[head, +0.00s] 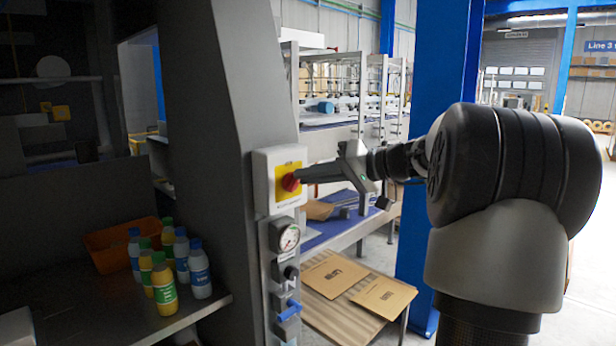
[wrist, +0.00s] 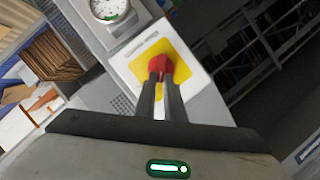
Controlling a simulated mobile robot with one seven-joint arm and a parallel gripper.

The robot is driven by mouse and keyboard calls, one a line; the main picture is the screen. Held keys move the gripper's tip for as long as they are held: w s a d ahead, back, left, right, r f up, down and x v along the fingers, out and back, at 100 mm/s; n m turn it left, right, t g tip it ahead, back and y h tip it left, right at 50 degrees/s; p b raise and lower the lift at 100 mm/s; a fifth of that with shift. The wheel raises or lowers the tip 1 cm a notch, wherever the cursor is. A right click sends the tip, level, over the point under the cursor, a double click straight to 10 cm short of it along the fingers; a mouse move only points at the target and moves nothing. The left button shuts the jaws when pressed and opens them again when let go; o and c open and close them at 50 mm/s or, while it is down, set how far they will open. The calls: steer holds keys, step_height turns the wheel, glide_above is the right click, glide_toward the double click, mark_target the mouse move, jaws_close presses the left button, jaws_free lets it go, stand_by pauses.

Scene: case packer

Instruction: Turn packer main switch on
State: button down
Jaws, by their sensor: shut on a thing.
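The packer main switch is a red knob (head: 290,183) on a yellow plate (head: 283,172) set in a pale grey box on the machine's grey column. In the head view my gripper (head: 299,179) reaches it from the right. In the wrist view the red knob (wrist: 159,65) sits between the tips of my two dark fingers (wrist: 160,76), over the yellow plate (wrist: 180,67). My gripper is shut on the knob. The fingers hide part of it, and I cannot read its marked position.
Below the switch are a pressure gauge (head: 287,237), a black knob (head: 290,272) and a blue-handled valve (head: 288,310). Several bottles (head: 164,284) and an orange crate (head: 110,247) stand on the shelf at left. Flat cardboard (head: 335,274) lies at lower right. A blue post (head: 432,130) stands behind my arm.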

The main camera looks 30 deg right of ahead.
steer(key=shift+w+d+f+m+t+y, duration=0.1)
steer(key=shift+f+m+t+y, duration=0.15)
steer(key=shift+m+y, duration=0.65)
steer(key=shift+w+d+f+m+t+y, duration=0.15)
steer(key=shift+f+m+y, duration=0.2)
steer(key=shift+m, duration=1.1)
steer(key=shift+s+d+f+m+t+y, duration=0.15)
steer(key=shift+f+m+y, duration=0.3)
steer(key=shift+m, duration=0.7)
steer(key=shift+w+a, duration=0.1)
steer(key=c, duration=1.8)
jaws_free()
steer(key=shift+c, duration=0.2)
steer(key=p+v, duration=0.1)
steer(key=v, duration=1.6)
steer(key=shift+f, duration=0.15)
